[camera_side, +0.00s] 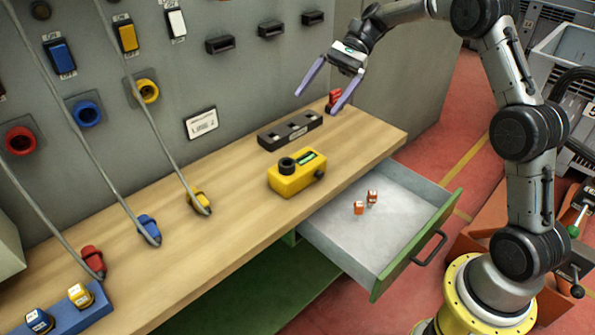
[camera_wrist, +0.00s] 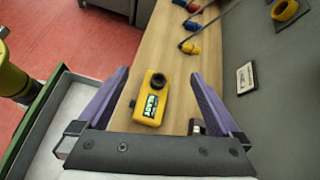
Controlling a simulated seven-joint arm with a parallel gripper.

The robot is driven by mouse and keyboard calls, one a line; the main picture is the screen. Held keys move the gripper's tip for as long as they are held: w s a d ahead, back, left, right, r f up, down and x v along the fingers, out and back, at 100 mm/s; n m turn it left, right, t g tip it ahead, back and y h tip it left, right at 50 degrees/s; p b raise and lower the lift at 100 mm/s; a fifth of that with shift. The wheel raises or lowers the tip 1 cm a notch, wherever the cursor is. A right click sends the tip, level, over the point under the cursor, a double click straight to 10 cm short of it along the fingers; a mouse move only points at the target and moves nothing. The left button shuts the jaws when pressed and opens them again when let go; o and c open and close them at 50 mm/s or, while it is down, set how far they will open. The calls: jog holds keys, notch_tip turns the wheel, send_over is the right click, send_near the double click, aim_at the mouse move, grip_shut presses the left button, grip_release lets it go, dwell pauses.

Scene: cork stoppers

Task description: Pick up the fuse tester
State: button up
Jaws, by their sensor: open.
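The fuse tester is a yellow box (camera_side: 297,174) with a black round knob and a small green display on top. It rests on the wooden bench, near the front edge, in the side view. It also shows in the wrist view (camera_wrist: 151,102), between my two fingers in the picture. My gripper (camera_side: 320,95) has two purple fingers spread wide, with nothing between them. It is in the air above the back right of the bench, apart from the tester. In the wrist view my gripper (camera_wrist: 162,80) is also open.
A black block with slots (camera_side: 290,132) lies behind the tester, with a red object (camera_side: 334,98) near it. An open drawer (camera_side: 400,215) holds small red-and-white pieces. Red (camera_side: 93,262), blue (camera_side: 149,229) and yellow (camera_side: 197,203) plugs on cables lie left. A grey panel rises behind.

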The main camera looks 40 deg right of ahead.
jog(key=w+d+f+m+y, duration=0.1)
jog(key=w+d+f+m, duration=0.2)
jog(key=f, duration=0.4)
send_near(301, 161)
jog(key=shift+y, duration=0.3)
jog(key=x, duration=0.2)
jog(key=f+x, duration=0.1)
jog(key=x, duration=0.3)
jog(key=shift+d+f, duration=0.1)
jog(key=shift+d, duration=0.25)
jog(key=shift+r+x, duration=0.15)
jog(key=shift+x, duration=1.2)
jog(key=shift+r+x, duration=0.15)
jog(key=shift+x, duration=1.2)
jog(key=shift+a, duration=0.15)
jog(key=c, duration=1.4)
jog(key=shift+c, duration=0.4)
jog(key=shift+r, duration=0.1)
